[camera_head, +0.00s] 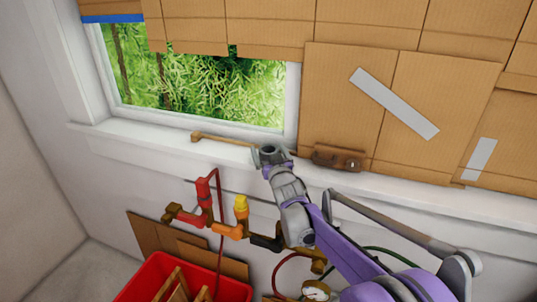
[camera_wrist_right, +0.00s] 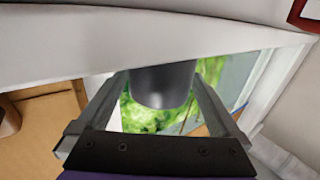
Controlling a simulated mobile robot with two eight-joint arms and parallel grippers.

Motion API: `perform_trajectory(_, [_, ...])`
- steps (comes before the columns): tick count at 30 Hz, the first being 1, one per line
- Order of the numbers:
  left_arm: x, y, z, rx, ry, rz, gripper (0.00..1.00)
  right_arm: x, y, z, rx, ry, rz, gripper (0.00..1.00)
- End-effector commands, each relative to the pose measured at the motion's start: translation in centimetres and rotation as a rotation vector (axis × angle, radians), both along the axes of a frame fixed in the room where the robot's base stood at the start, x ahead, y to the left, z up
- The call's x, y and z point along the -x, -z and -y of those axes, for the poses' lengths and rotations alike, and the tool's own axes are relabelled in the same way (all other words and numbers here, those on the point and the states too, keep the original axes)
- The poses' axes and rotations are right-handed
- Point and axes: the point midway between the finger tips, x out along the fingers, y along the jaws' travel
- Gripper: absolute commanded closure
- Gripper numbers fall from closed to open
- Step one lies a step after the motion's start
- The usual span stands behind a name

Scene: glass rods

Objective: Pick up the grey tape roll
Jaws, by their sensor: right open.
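The grey tape roll (camera_head: 270,150) is on the white windowsill, below the window's lower right corner. In the right wrist view it is a dark grey rounded shape (camera_wrist_right: 162,86) between the two fingers. My right gripper (camera_head: 271,162) reaches up to the roll from the lower right. Its jaws are open, one finger on each side of the roll. Part of the roll is hidden by the gripper, and I cannot tell whether either finger touches it. My left gripper is not in view.
A thin wooden stick (camera_head: 222,139) lies on the sill (camera_head: 140,136) left of the roll. A brown object (camera_head: 337,160) sits to its right. Red and orange pipes with valves (camera_head: 205,190) are on the wall below. A red crate (camera_head: 155,283) stands at the bottom.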

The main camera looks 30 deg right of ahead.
Motion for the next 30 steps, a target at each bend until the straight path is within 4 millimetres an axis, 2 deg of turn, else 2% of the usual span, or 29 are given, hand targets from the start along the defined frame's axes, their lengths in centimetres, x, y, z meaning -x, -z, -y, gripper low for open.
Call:
perform_trajectory(7, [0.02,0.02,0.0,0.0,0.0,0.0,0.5,-0.17,0.08,0.05,0.0,0.0,0.0,0.0])
perform_trajectory(8, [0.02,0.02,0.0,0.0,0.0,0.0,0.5,-0.17,0.08,0.05,0.0,0.0,0.0,0.04])
perform_trajectory(21, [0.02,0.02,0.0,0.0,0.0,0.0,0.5,-0.15,0.08,0.05,0.0,0.0,-0.001,0.83])
perform_trajectory(30, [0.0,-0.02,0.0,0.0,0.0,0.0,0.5,-0.15,-0.48,0.06,0.0,0.0,0.0,0.83])
